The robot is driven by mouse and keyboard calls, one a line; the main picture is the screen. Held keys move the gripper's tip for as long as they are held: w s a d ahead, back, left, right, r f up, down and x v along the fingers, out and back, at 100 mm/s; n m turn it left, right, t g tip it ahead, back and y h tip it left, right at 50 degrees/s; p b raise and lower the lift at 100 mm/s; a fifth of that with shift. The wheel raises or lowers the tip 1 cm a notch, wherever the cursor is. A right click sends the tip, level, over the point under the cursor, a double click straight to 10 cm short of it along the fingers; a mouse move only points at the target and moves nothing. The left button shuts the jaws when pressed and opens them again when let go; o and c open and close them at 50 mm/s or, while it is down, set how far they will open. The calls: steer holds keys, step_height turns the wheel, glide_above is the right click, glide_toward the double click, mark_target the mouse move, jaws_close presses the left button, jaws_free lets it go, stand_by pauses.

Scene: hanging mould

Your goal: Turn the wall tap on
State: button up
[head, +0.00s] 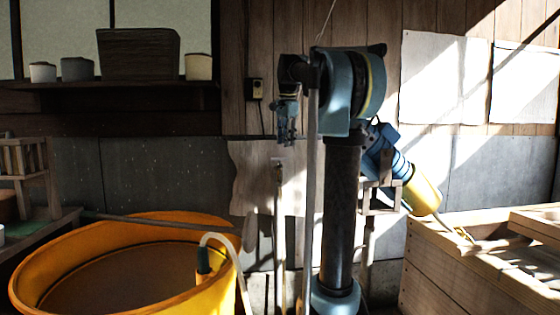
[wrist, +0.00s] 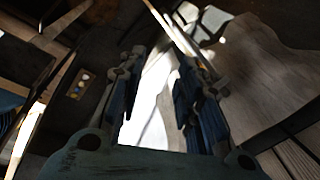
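My gripper (head: 286,138) hangs fingers down in front of the wall, left of my upright arm. In the wrist view its two fingers (wrist: 160,65) stand apart, with a bright gap and nothing held between them. A thin upright pipe (head: 279,210) stands just below the gripper in the head view. Its small pale top (head: 278,164) may be the wall tap, but it is too small to make out a handle. The gripper appears above this top and apart from it; the depth between them is unclear. I cannot make out the tap in the wrist view.
A large orange tub (head: 190,290) stands at lower left, with a pale hose (head: 222,240) over its rim. A wooden crate (head: 450,265) stands at right. A shelf (head: 110,84) with pots is at upper left. A small dark box (head: 255,88) is on the wall.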

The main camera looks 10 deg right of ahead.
mark_target(280, 161)
steer(key=w+r+m, duration=0.3)
steer(key=w, duration=0.4)
steer(key=w+r+m, duration=0.3)
steer(key=w+r, duration=0.1)
steer(key=w, duration=0.4)
steer(key=w+f, duration=0.1)
steer(key=f, duration=0.4)
steer(key=w+f, duration=0.1)
steer(key=f, duration=0.5)
steer(key=w+f, duration=0.1)
steer(key=f, duration=0.5)
steer(key=shift+w+a+f, duration=0.15)
steer(key=shift+a, duration=0.1)
steer(key=shift+c, duration=0.2)
jaws_close()
steer(key=shift+d, duration=0.2)
steer(key=shift+a+n, duration=0.15)
steer(key=shift+n, duration=0.15)
